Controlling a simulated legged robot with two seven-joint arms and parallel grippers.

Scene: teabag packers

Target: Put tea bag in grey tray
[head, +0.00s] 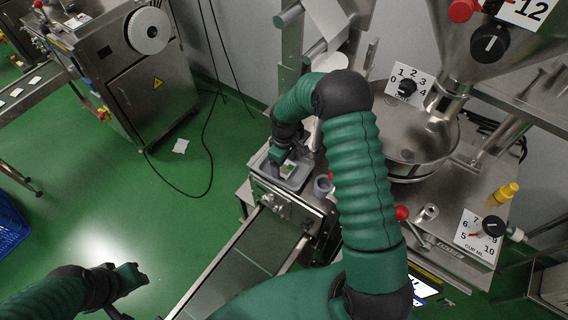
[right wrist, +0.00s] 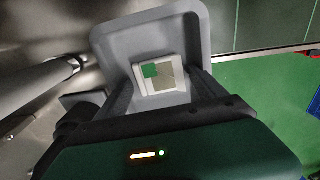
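The grey tray (head: 299,179) sits on the steel machine in the middle of the head view. It fills the upper middle of the right wrist view (right wrist: 193,22). A small square tea bag (right wrist: 172,77), pale with a green tag, shows inside the tray's outline, between my right fingers. My right gripper (head: 284,163) points down over the tray, its fingers (right wrist: 163,90) spread on either side of the bag. Whether they touch it is unclear. My left gripper (head: 128,290) is at the lower left, over the floor, away from the tray; its finger gap is unclear.
A conveyor (head: 240,255) runs from the machine toward the lower left. A grey cup (head: 322,186) stands close right of the tray. A steel hopper bowl (head: 425,145) is farther right. A white piece (head: 181,146) lies on the open green floor.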

